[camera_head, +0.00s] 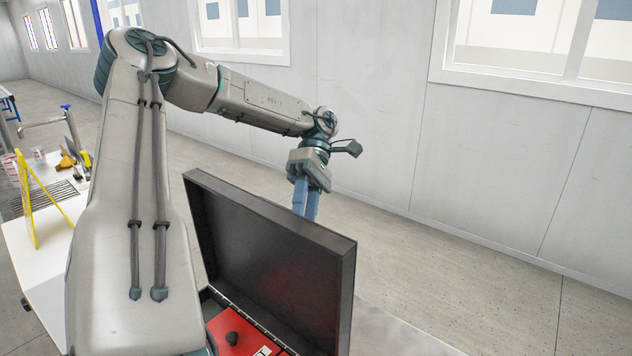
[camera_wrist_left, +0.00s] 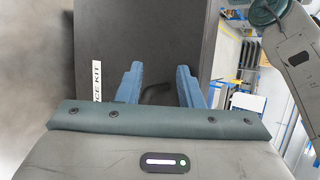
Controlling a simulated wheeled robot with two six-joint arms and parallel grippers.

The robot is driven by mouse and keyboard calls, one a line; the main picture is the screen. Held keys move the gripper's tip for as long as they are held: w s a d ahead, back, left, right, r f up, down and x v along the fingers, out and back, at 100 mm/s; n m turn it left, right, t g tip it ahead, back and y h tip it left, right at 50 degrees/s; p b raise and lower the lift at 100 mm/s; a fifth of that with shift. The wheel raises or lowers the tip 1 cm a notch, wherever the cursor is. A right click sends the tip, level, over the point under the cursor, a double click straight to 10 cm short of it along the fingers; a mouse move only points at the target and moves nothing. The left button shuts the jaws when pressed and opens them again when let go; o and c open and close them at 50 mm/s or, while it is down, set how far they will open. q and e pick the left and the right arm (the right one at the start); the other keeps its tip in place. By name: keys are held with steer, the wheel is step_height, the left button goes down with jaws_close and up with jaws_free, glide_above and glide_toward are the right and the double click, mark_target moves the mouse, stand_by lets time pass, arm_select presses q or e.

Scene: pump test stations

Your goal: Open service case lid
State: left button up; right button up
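The service case lid (camera_head: 268,262) is a dark panel that stands raised, close to upright, above the case (camera_head: 250,338). The case's inside shows red, with a black knob, in the head view. My left gripper (camera_head: 305,203) is at the far side of the lid, fingers pointing down, their lower ends hidden behind its top edge. In the left wrist view, the lid's outer face (camera_wrist_left: 115,40) carries a white label ending in "CE KIT". There the left gripper's blue fingers (camera_wrist_left: 158,80) are apart, with a dark curved handle-like shape (camera_wrist_left: 158,93) between them. My right gripper is not in view.
A white bench (camera_head: 40,255) at the left holds a yellow folding sign (camera_head: 30,200) and several small tools. A pale wall (camera_head: 390,130) with windows stands behind. The floor (camera_head: 440,260) between the case and the wall is clear.

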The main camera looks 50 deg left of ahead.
arm_select(q)
steer(key=w+a+r, duration=0.2)
steer(key=w+a, duration=0.3)
steer(key=w, duration=0.2)
steer(key=shift+w+a+r+b, duration=0.3)
steer(key=shift+w+a+b, duration=0.05)
steer(key=shift+a+b, duration=0.1)
stand_by(0.4)
stand_by(0.4)
steer(key=shift+d, duration=0.1)
stand_by(0.4)
